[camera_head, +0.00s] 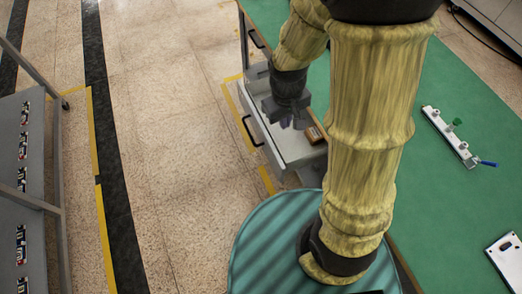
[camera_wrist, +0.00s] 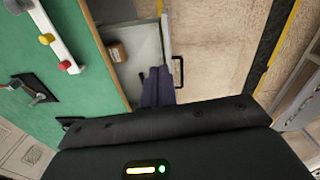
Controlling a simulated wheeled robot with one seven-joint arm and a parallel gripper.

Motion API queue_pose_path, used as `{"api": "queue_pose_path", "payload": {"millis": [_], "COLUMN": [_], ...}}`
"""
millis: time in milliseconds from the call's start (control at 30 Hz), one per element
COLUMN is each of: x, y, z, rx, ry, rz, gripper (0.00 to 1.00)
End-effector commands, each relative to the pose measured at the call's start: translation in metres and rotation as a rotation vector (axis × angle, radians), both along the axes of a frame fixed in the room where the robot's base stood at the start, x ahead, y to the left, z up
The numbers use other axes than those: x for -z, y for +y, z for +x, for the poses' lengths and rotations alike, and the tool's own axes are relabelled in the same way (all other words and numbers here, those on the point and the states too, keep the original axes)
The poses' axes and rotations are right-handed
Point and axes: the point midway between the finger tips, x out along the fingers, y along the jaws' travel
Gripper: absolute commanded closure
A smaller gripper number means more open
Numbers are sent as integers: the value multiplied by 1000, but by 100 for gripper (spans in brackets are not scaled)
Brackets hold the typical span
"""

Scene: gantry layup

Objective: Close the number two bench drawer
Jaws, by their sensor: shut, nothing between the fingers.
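A bench drawer (camera_head: 270,146) with a pale interior stands pulled out from under the green bench top (camera_head: 460,100). No number is legible on it. Its dark handle (camera_head: 248,131) is on the front, facing the open floor; the handle also shows in the wrist view (camera_wrist: 179,72). An orange-brown block (camera_wrist: 116,52) lies inside the drawer. My gripper (camera_head: 286,123) is over the drawer, near its front panel. Its dark purple fingers (camera_wrist: 159,74) are together and empty, beside the handle in the wrist view. I cannot tell whether they touch the drawer. My arm hides part of the drawer.
Another dark handle (camera_head: 256,38) sits further along the bench front. A white bar with coloured knobs (camera_head: 452,137) lies on the bench top. A grey rack (camera_head: 35,170) stands at the far left. The speckled floor between rack and bench is clear, with yellow tape.

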Motion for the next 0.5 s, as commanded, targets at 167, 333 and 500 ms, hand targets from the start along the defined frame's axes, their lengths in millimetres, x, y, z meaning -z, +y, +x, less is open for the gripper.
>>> {"api": "queue_pose_path", "payload": {"millis": [167, 333, 500], "x": [42, 80, 118], "y": [33, 60, 87], "z": [12, 20, 23], "rx": [-243, -469, -696], "ry": [102, 185, 263], "rz": [-94, -201, -326], "gripper": [100, 100, 100]}}
